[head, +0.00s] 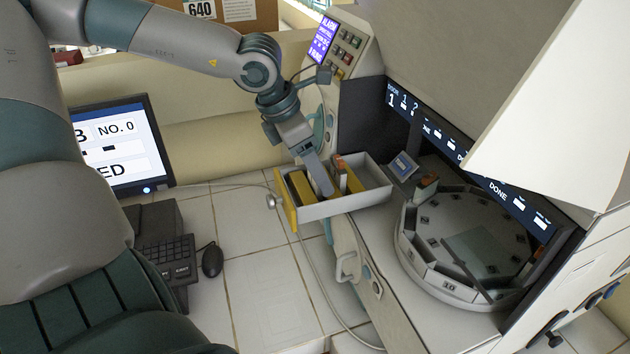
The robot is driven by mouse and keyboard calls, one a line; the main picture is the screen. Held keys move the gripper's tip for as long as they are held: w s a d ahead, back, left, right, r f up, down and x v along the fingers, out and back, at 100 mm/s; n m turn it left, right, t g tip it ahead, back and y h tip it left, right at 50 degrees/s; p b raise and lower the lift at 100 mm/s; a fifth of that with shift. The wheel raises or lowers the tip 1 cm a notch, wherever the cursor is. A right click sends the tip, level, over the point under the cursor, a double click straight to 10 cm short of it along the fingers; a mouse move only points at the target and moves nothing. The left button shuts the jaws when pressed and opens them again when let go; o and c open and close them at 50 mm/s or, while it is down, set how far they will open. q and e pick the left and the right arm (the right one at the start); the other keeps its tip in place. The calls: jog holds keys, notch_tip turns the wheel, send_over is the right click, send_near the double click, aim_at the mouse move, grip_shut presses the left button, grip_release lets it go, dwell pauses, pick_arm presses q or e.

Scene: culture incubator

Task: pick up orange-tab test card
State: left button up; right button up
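A small orange-brown piece (340,173), which may be the orange tab of a test card, stands up inside an open grey drawer (365,202) with a yellow front. Most of any card below it is hidden. Yellow pieces (301,187) stand in the drawer to its left. My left gripper (322,187) points down into the drawer, between the yellow pieces and the orange piece. Its fingers are seen edge-on, so I cannot tell whether they are open or hold anything. My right gripper is not in view.
A monitor (120,145), keyboard (165,260) and mouse (212,260) stand to the left. The tiled surface before the drawer is mostly clear except for a cable.

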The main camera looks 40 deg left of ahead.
pick_arm(q)
jog(key=c, duration=1.1)
jog(key=shift+w+r+b, duration=0.1)
jog(key=shift+r+b, duration=0.45)
jog(key=shift+r, duration=0.25)
notch_tip(320, 180, up, 2)
jog(key=shift+d+r+b, duration=0.15)
jog(key=shift+r+b, duration=0.05)
jog(key=shift+b, duration=0.65)
jog(key=shift+s+d+r+b, duration=0.75)
jog(key=shift+d+r, duration=0.4)
jog(key=shift+d, duration=0.65)
jog(key=shift+s+d+r+b, duration=0.6)
jog(key=shift+d+r+b, duration=0.45)
jog(key=shift+d, duration=0.75)
jog(key=shift+s+d+r+b, duration=0.7)
jog(key=shift+d+r, duration=0.6)
jog(key=shift+d, duration=0.5)
jog(key=shift+s, duration=0.1)
